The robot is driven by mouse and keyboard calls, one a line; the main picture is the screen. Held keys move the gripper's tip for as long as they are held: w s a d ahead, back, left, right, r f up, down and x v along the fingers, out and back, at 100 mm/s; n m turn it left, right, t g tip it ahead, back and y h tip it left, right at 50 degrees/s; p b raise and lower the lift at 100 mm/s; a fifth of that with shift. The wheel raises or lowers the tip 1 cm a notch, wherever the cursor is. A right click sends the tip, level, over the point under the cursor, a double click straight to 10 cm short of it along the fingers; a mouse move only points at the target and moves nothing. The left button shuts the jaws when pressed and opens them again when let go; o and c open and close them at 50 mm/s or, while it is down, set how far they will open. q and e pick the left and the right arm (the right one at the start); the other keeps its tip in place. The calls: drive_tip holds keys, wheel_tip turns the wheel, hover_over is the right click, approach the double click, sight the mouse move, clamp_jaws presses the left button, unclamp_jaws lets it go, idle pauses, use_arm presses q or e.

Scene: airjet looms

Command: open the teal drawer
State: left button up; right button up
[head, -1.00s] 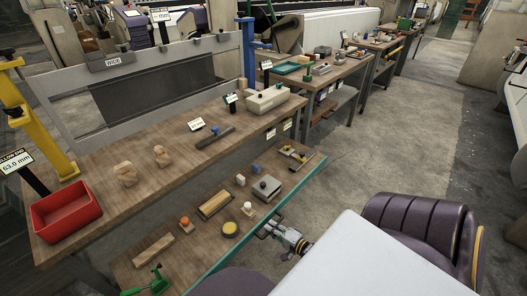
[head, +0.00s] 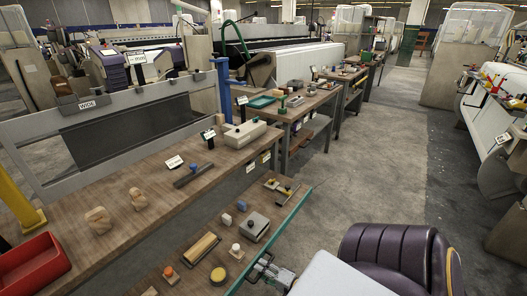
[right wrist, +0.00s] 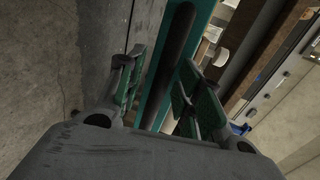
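The teal drawer (head: 290,215) stands out from under the wooden bench, its contents in plain view; its teal front runs along the near right side. My right gripper (head: 260,265) is at the outer face of that front. In the right wrist view the gripper (right wrist: 160,95) has its two green-padded fingers apart, on either side of a dark handle bar (right wrist: 180,45) along the teal front (right wrist: 202,35). Gaps show between the pads and the bar, so the gripper looks open. My left gripper is not in view.
The drawer holds a wooden brush (head: 202,248), a grey metal block (head: 255,227), a yellow round tin (head: 218,275) and other small parts. A red bin (head: 35,268) sits on the bench top. Bare concrete floor (head: 375,190) lies right of the drawer.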

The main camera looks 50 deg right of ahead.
drive_tip(key=shift+s, duration=0.15)
drive_tip(key=v, duration=1.1)
drive_tip(key=shift+s, duration=0.35)
drive_tip(key=shift+d, duration=0.1)
idle(0.4)
